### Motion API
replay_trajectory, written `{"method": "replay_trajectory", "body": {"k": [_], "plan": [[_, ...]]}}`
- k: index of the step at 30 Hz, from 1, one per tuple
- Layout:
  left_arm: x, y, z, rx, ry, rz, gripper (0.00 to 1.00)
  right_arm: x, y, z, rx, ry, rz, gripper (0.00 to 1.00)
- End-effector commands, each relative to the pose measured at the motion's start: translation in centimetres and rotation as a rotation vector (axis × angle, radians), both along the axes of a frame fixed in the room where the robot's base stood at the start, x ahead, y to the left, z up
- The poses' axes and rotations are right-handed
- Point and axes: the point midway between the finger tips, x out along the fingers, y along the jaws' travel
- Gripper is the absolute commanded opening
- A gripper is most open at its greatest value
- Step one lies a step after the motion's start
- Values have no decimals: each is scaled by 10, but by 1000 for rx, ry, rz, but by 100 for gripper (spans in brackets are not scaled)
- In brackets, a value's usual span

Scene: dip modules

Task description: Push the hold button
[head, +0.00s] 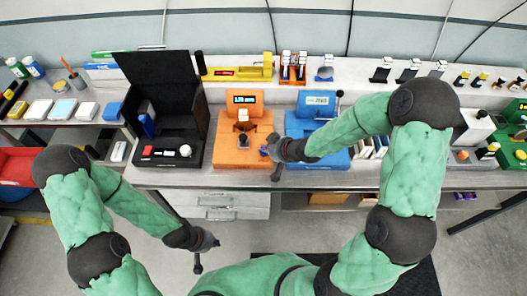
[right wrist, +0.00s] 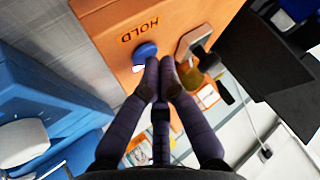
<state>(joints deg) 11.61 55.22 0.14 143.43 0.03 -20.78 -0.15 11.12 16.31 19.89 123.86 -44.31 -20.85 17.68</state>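The hold button is a round blue button (right wrist: 146,51) beside the printed word HOLD on the orange machine (right wrist: 106,24) in the right wrist view. The orange machine (head: 228,155) stands at the middle of the bench in the head view. My right gripper (right wrist: 160,66) has its two fingertips close together with nothing between them. They are right beside the button; I cannot tell whether they touch it. In the head view my right gripper (head: 266,150) is over the machine's right front edge. My left gripper (head: 212,243) hangs empty in front of the bench; its fingers are unclear.
A blue machine (head: 312,155) stands just right of the orange one. An open black case (head: 168,150) stands left of it. A yellow device (head: 238,73) and small racks line the back shelf. The floor before the bench is free around my left gripper.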

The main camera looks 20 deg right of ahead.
Motion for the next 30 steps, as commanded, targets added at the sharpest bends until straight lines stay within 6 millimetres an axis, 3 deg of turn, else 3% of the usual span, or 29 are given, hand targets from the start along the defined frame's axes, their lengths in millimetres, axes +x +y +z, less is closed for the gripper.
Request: {"method": "replay_trajectory", "body": {"k": [7,19,30], "plan": [[0,0,11,0,0,0,0,0,0,9,0,0,0,0],[0,0,13,0,0,0,0,0,0,11,0,0,0,0],[0,0,44,0,0,0,0,0,0,42,0,0,0,0]]}}
